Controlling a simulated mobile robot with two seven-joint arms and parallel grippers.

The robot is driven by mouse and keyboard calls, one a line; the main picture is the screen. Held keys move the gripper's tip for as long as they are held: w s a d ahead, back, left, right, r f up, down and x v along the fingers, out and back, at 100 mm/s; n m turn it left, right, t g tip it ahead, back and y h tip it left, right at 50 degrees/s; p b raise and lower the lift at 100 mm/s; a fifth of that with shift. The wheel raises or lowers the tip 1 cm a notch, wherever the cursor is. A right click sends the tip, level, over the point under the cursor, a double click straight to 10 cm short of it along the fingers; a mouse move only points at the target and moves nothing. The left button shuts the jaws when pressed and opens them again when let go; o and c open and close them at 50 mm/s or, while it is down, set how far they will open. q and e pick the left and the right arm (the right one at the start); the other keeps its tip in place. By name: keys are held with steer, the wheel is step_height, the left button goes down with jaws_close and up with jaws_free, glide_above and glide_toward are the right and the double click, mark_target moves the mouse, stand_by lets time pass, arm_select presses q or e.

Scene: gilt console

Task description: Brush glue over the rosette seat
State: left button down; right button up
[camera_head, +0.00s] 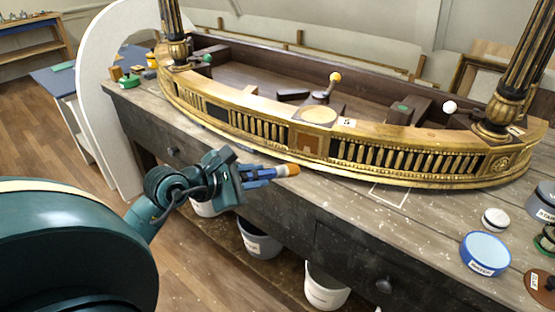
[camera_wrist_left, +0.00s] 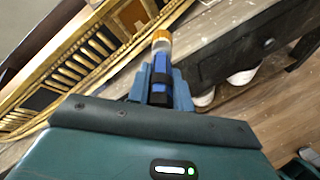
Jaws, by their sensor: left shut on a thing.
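The gilt console (camera_head: 245,115) rests on a grey wooden bench (camera_head: 150,100), its curved fluted front facing me. A bare brown square recess, apparently the rosette seat (camera_head: 307,143), sits in the middle of that front. In the wrist view the recess (camera_wrist_left: 132,14) shows at the top, partly cut off. My left gripper (camera_head: 270,173) is shut on a blue-bodied brush (camera_head: 287,170) with an orange-tan tip. The tip points right, in front of and below the recess; any contact cannot be told. The brush (camera_wrist_left: 161,42) points up in the wrist view. My right gripper is not in view.
A blue round tub (camera_head: 486,247) and a white round pot (camera_head: 495,219) stand on the bench at right. Black-and-gilt columns (camera_head: 515,75) rise from the console's ends. Buckets (camera_head: 325,287) stand below the bench. The bench front edge is clear near the gripper.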

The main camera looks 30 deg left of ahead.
arm_select(q)
steer(key=shift+w+a+r+p, duration=0.25)
steer(key=shift+a+r+p, duration=0.25)
steer(key=shift+r, duration=0.1)
steer(key=w+a, duration=0.1)
steer(key=w, duration=0.5)
steer(key=shift+w+a+f, duration=0.15)
steer(key=shift+a+f, duration=0.05)
steer(key=shift+f, duration=0.1)
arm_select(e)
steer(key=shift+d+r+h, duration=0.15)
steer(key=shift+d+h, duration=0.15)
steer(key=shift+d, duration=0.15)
arm_select(q)
steer(key=shift+w, duration=0.1)
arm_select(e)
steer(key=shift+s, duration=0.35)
arm_select(q)
steer(key=shift+w+a, duration=0.1)
steer(key=shift+w, duration=0.35)
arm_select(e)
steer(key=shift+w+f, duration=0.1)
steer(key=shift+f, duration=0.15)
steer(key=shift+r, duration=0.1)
